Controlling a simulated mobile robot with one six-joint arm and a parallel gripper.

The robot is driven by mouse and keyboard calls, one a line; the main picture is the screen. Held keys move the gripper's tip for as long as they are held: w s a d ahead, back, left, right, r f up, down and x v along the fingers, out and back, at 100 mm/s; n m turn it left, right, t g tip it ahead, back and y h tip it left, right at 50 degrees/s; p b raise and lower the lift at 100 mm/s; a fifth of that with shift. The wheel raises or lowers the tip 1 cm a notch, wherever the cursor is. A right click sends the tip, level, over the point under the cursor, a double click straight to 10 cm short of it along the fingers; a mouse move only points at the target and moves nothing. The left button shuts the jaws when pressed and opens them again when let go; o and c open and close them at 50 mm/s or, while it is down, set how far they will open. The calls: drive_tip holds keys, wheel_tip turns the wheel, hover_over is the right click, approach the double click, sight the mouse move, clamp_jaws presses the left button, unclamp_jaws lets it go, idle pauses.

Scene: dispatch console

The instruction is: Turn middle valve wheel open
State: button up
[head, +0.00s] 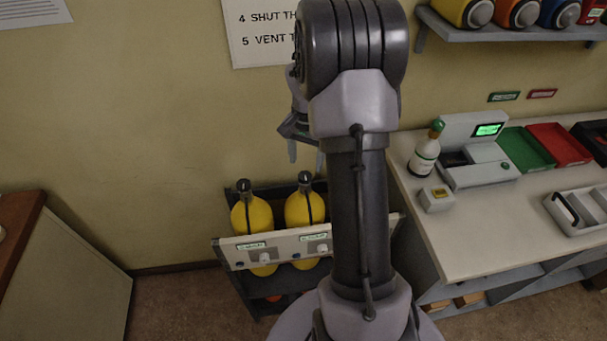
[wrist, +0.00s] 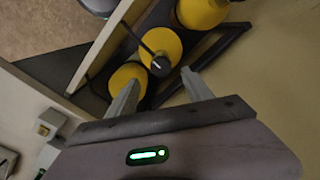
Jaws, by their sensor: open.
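Yellow cylinders with black valve wheels on top stand in a dark rack (head: 257,305). In the head view I see the left cylinder (head: 252,217) and the one right of it (head: 304,209); my arm hides what lies further right. The wrist view shows three, with the middle cylinder (wrist: 152,40) and its black valve wheel (wrist: 160,66) with a white mark. My gripper (wrist: 160,78) is open and empty. In the wrist view the middle wheel appears between its fingertips. In the head view my gripper (head: 306,157) is above the cylinder tops, apart from them.
A pale panel (head: 280,246) with labels and knobs fronts the rack. To the right is a white counter (head: 470,224) with a bottle (head: 424,156), a device (head: 478,165) and trays. A brown-topped cabinet (head: 70,275) stands at left. The wall above the left cylinder is clear.

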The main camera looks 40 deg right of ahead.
sight(305, 175)
wheel_tip(305, 175, down, 6)
drive_tip(key=shift+w+r+b, duration=0.1)
drive_tip(key=shift+r+b, duration=0.15)
drive_tip(key=shift+b, duration=0.3)
clamp_jaws()
